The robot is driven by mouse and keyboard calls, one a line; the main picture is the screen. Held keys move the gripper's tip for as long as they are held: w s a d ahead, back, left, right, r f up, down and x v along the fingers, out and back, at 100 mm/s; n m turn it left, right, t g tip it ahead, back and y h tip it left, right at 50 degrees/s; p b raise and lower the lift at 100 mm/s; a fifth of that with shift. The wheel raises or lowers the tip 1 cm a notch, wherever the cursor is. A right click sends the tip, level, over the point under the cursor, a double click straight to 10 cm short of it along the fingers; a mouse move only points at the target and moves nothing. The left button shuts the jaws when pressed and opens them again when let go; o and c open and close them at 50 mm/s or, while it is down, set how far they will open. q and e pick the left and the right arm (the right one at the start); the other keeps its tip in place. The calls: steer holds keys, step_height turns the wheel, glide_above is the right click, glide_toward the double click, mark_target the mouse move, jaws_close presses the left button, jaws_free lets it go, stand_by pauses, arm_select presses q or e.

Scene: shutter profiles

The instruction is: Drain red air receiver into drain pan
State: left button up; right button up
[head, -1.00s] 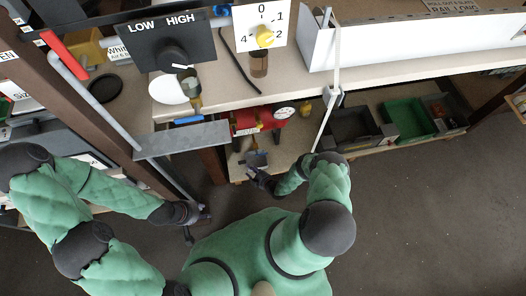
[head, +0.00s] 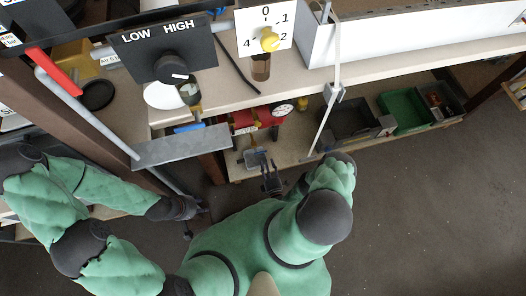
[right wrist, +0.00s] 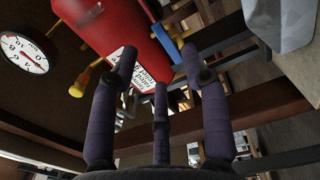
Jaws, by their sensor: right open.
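The red air receiver (head: 243,119) lies on the low shelf under the bench, with a white label and a round gauge (head: 283,109). In the right wrist view the receiver (right wrist: 112,28) fills the upper middle, with a yellow fitting (right wrist: 82,80) beside it. A small grey tray (head: 256,155), apparently the drain pan, sits in front of the receiver. My right gripper (head: 270,173) is at the tray's front edge; contact is unclear. In the right wrist view its fingers (right wrist: 160,62) are spread and empty. My left gripper (head: 195,208) is low at the left, away from both; its fingers are unclear.
A grey metal plate (head: 180,147) juts out left of the receiver. A pale upright bar (head: 323,125) stands right of it. Dark and green bins (head: 403,108) are farther right on the shelf. The floor at right is clear.

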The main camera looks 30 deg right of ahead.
steer(key=b+x, duration=0.1)
steer(key=x, duration=0.7)
steer(key=shift+w+b, duration=0.1)
steer(key=shift+b, duration=0.25)
jaws_close()
